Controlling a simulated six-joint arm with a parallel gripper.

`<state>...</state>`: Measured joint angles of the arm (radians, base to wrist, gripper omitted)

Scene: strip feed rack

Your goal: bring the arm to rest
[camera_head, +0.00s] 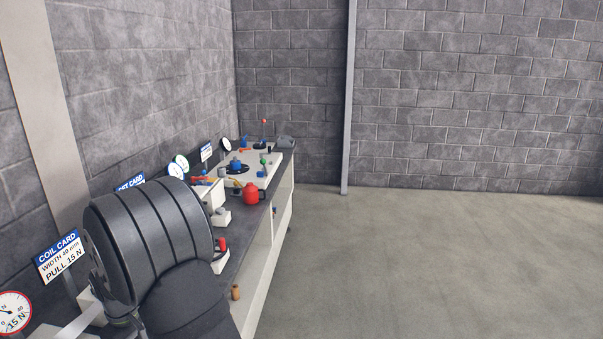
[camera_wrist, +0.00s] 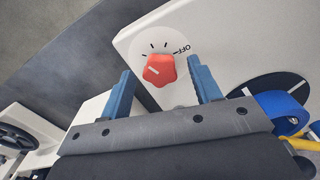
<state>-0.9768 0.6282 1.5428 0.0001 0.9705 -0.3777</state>
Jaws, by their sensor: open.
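My gripper (camera_wrist: 159,66) shows in the wrist view with two blue fingers spread apart and nothing held between them. A red knob (camera_wrist: 159,71) on a white panel (camera_wrist: 134,38) appears in the gap between the fingertips. Whether the fingers touch it cannot be told. The panel has tick marks and the word OFF at the knob's upper right. The knob's white line does not point at OFF. In the head view my dark arm covers the near end of the bench, and my gripper cannot be made out.
A long bench (camera_head: 264,235) runs along the left wall with several devices. A coil card (camera_head: 59,257) and a round gauge (camera_head: 13,311) stand at the near left. A red round object (camera_head: 251,194) sits midway along. A blue round part (camera_wrist: 281,112) lies right of my gripper. The floor (camera_head: 420,260) is clear.

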